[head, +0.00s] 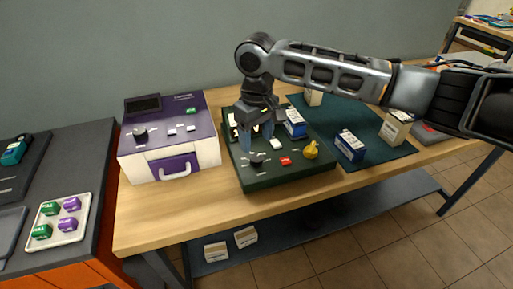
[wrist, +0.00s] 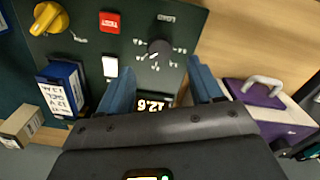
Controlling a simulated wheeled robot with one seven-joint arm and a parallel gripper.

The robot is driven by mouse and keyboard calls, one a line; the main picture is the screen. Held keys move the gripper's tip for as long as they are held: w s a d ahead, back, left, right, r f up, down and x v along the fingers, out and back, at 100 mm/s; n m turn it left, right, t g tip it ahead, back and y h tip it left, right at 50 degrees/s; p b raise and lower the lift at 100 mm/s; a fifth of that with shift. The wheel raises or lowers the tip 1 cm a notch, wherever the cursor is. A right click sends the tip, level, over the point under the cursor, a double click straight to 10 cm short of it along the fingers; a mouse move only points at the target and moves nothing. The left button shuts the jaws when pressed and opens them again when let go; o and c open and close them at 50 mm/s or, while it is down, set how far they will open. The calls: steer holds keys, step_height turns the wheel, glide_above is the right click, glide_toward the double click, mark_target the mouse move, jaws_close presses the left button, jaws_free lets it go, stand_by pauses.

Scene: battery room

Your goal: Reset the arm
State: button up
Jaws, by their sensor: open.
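My gripper (head: 257,142) is open over the dark green tester panel (head: 262,182), with its two blue fingers pointing down. The panel's black dial (wrist: 159,48) lies just beyond the fingertips in that view. A red button (head: 286,160), a white switch (head: 277,144) and a yellow knob (head: 311,150) are also on the panel. I cannot tell whether the fingers touch the panel.
A purple and white box (head: 168,140) with a handle stands left of the panel. Blue and white batteries (head: 350,146) and beige boxes (head: 395,127) stand on a dark mat to the right. A tray (head: 60,222) with green and purple pieces is at far left. The table's front edge is clear.

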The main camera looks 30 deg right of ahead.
steer(key=shift+r, duration=0.8)
